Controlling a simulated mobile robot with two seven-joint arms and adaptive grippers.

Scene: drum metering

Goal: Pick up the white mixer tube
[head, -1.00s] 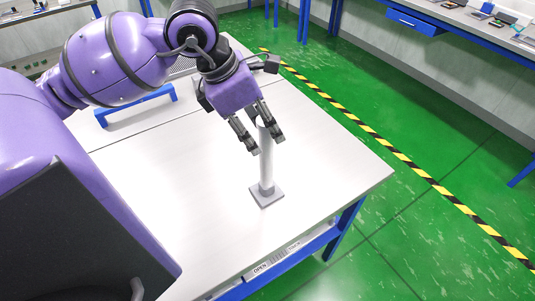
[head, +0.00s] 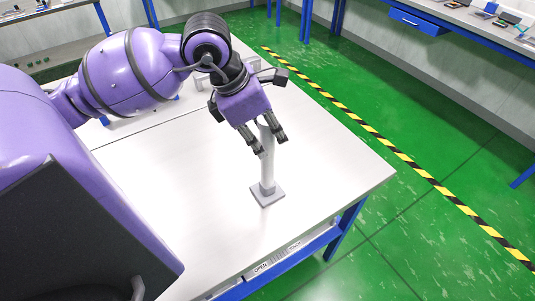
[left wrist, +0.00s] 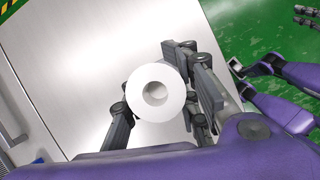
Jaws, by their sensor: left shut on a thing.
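The white mixer tube (head: 268,173) stands upright on a square grey base (head: 267,195) near the table's right front. My left gripper (head: 270,143) is shut on the tube's upper part, with a finger on either side. In the left wrist view the tube (left wrist: 170,107) shows end-on as a white ring with a round hole, between the fingers. The gripper hides part of the tube's top in the head view. Dark finger shapes at the top right of the left wrist view may be my right gripper (left wrist: 305,15); its state is unclear.
The pale table (head: 180,215) is clear around the base, with its right edge close by. A blue frame stands at the back left, mostly behind my arm. Green floor with a yellow-black stripe (head: 400,155) lies to the right, and a workbench stands beyond.

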